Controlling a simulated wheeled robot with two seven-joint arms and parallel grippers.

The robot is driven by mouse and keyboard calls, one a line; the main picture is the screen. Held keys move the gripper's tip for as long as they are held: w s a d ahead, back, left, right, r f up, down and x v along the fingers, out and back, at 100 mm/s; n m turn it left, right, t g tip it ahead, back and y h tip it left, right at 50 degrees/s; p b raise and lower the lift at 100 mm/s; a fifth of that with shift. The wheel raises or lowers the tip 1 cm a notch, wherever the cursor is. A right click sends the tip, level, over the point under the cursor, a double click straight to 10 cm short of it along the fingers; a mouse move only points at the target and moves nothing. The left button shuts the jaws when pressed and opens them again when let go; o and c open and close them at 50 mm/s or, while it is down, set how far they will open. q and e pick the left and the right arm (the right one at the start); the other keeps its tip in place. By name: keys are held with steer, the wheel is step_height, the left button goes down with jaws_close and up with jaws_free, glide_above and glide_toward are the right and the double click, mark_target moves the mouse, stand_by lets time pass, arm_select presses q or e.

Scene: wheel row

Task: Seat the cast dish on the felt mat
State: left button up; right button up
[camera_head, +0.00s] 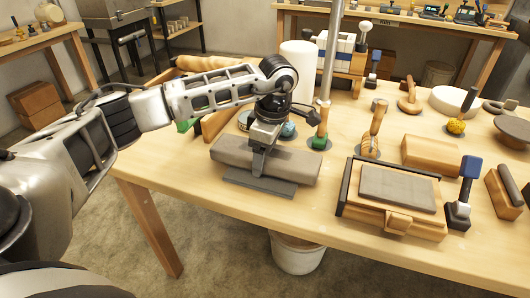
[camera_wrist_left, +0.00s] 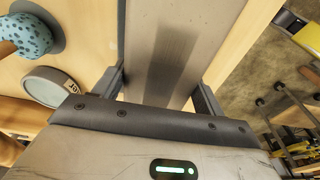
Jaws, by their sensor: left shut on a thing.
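My left gripper (camera_head: 263,158) is shut on a long grey-brown block (camera_head: 300,168) near the table's front edge. In the left wrist view the same block (camera_wrist_left: 180,45) runs between the two fingers (camera_wrist_left: 160,90). I cannot tell whether the block touches the table. A dark brown round dish (camera_head: 514,127), which may be the cast dish, stands at the right edge of the head view. A flat grey pad (camera_head: 398,187), which may be the felt mat, lies on a wooden tray-like base. Nothing lies on this pad. My right gripper is not in view.
A wooden block (camera_head: 431,154) and a blue-topped lever (camera_head: 466,185) stand near the pad. Behind the held block are a teal speckled thing (camera_wrist_left: 28,34), a round labelled tin (camera_wrist_left: 53,86) and a green-based wooden handle (camera_head: 321,132). A metal post (camera_head: 330,60) rises behind.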

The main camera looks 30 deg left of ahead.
arm_select(q)
steer(key=shift+f+b, duration=0.3)
steer(key=shift+f, duration=0.15)
stand_by(1.2)
steer(key=o, duration=1.2)
steer(key=shift+r, duration=0.25)
steer(key=shift+d+r+p, duration=0.2)
steer(key=shift+r+p, duration=1)
steer(key=shift+r, duration=0.25)
steer(key=shift+r, duration=0.1)
steer(key=o, duration=0.3)
